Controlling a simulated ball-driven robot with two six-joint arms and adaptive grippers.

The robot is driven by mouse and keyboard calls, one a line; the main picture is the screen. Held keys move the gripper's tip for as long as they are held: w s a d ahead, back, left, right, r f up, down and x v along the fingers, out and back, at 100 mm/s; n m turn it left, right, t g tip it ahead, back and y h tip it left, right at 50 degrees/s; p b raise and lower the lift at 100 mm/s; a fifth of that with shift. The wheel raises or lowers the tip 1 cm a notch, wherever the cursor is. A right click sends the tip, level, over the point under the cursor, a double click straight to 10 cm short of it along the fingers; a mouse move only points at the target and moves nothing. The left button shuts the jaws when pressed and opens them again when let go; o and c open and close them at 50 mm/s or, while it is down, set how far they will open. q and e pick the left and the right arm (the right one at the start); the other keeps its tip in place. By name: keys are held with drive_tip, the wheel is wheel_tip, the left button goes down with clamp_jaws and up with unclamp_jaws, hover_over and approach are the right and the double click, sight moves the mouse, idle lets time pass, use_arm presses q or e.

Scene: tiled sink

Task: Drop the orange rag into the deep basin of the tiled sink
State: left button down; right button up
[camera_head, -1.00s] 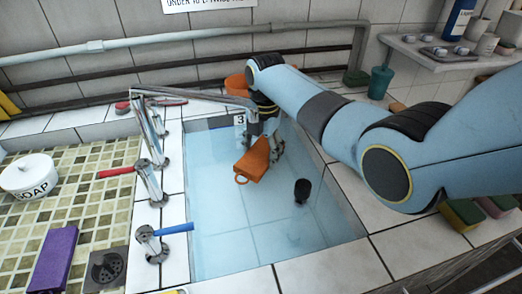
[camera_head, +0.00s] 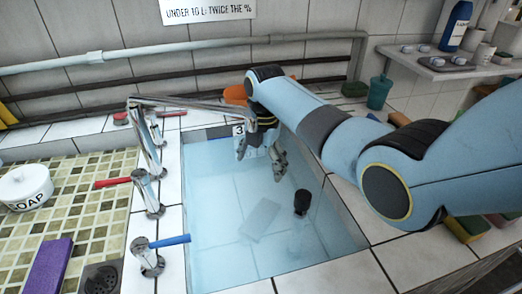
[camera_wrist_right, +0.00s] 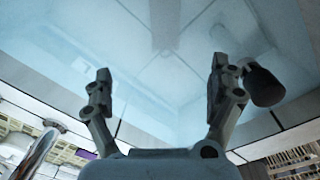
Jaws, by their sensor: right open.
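My right gripper (camera_head: 261,160) is open and empty over the deep basin (camera_head: 212,240), near its back end. In the right wrist view its two fingers (camera_wrist_right: 160,72) stand apart with only the pale blue basin between them. The orange rag is no longer seen in the fingers. A pale rectangular shape (camera_head: 261,218) shows low in the basin below the gripper; I cannot tell whether it is the rag under water. My left gripper is not in view.
A black knob-like object (camera_head: 302,203) is at the basin's right side. Taps with red (camera_head: 113,182) and blue (camera_head: 170,241) handles line its left edge. A purple block (camera_head: 50,268) and soap pot (camera_head: 25,187) are further left. Something orange (camera_head: 235,94) lies behind my arm.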

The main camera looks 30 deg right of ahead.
wheel_tip(320, 180, up, 11)
drive_tip(key=shift+s+d+r, duration=0.2)
drive_tip(key=shift+s, duration=0.1)
idle(0.4)
